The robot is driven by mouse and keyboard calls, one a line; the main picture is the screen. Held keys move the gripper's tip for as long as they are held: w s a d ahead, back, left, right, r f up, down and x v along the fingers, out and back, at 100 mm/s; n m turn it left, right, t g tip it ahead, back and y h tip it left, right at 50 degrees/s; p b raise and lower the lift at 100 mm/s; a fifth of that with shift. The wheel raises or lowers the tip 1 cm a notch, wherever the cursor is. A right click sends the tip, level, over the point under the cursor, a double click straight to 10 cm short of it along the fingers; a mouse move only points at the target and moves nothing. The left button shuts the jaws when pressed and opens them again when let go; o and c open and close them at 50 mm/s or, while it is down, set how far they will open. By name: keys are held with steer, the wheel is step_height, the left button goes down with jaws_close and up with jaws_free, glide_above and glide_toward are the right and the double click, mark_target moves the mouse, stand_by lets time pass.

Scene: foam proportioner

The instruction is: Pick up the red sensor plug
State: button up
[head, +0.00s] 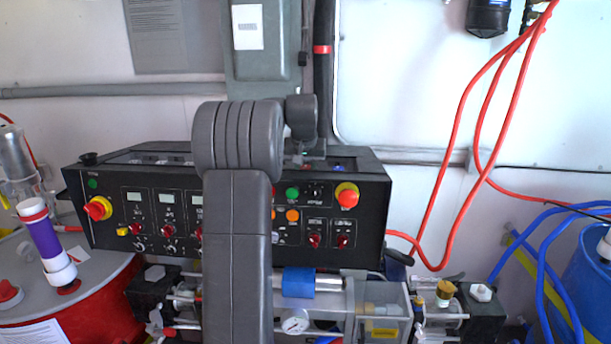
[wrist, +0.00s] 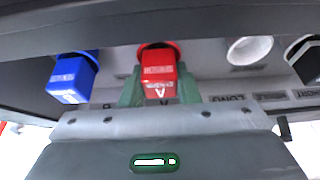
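In the wrist view, the red sensor plug (wrist: 158,78) is at the upper middle, with printed lettering on its face and a round red collar at its far end. My gripper (wrist: 160,92) has its green fingers on both sides of the plug, one left and one right, very close to it. Whether the fingers press on the plug or leave a thin gap cannot be told. The plug appears to be at its place on the pale labelled surface. In the head view my own arm hides the gripper and the plug behind it.
In the wrist view, a blue plug (wrist: 72,76) is left of the red one and a white round socket (wrist: 249,49) is right. A dark part (wrist: 306,58) is at the right edge. In the head view, the black control panel (head: 365,255) has several knobs and a red button (head: 347,195).

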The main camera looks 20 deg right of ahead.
mark_target(306, 167)
steer(key=c, duration=0.3)
steer(key=shift+r, duration=0.15)
step_height(306, 167, up, 8)
steer(key=shift+r+b, duration=0.1)
steer(key=shift+b, duration=0.3)
step_height(306, 167, up, 7)
steer(key=shift+f+p, duration=0.2)
steer(key=shift+p, duration=0.2)
steer(key=shift+s, duration=0.1)
